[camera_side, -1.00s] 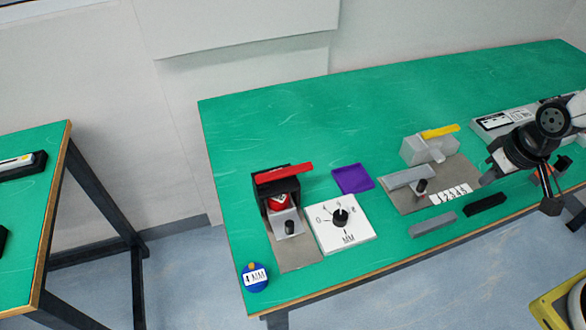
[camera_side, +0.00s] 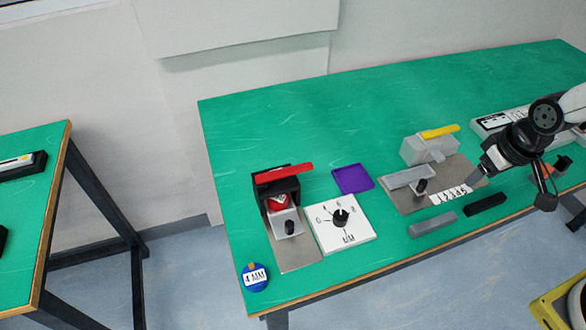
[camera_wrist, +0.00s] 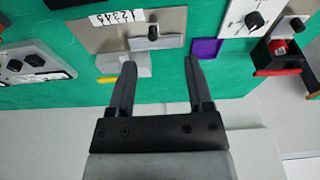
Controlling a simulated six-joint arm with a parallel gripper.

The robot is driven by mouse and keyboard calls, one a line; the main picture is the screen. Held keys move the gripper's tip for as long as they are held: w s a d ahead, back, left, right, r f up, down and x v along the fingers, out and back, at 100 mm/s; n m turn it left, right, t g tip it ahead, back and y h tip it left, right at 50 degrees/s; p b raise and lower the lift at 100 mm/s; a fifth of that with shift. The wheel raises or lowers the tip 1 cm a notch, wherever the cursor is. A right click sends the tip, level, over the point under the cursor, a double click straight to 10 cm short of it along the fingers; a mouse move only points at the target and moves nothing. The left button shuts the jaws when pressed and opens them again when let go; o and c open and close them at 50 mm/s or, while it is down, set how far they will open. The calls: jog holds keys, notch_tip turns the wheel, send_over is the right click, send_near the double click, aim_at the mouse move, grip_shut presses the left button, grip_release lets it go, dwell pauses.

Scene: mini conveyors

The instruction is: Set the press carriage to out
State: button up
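A black housing (camera_side: 268,186) with a red lever (camera_side: 284,172) stands at the left of the green table. A grey carriage with a black knob (camera_side: 289,227) sits on its metal plate, in front of a red piece (camera_side: 279,203). A second station has a grey block (camera_side: 421,150), a yellow lever (camera_side: 440,131) and a grey slide (camera_side: 408,177) with a black knob (camera_side: 421,186). I cannot tell from labels which one is the press. My gripper (camera_wrist: 160,64) is open and empty, above the table at the second station's right, beside its number strip (camera_side: 450,194).
A white dial box (camera_side: 343,231) and a purple tray (camera_side: 352,179) lie between the stations. A blue 4 MM disc (camera_side: 255,278) is at the front left corner. The back of the table is clear.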

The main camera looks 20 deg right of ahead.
jog(key=w+a+f+n, duration=0.1)
jog(key=w+a+n, duration=0.3)
jog(key=w+a, duration=0.35)
jog(key=n+g, duration=0.3)
jog(key=n, duration=0.6)
send_over(291, 223)
notch_tip(291, 223, down, 11)
jog(key=shift+r, duration=0.2)
jog(key=shift+f, duration=0.1)
jog(key=shift+f, duration=3.8)
grip_shut()
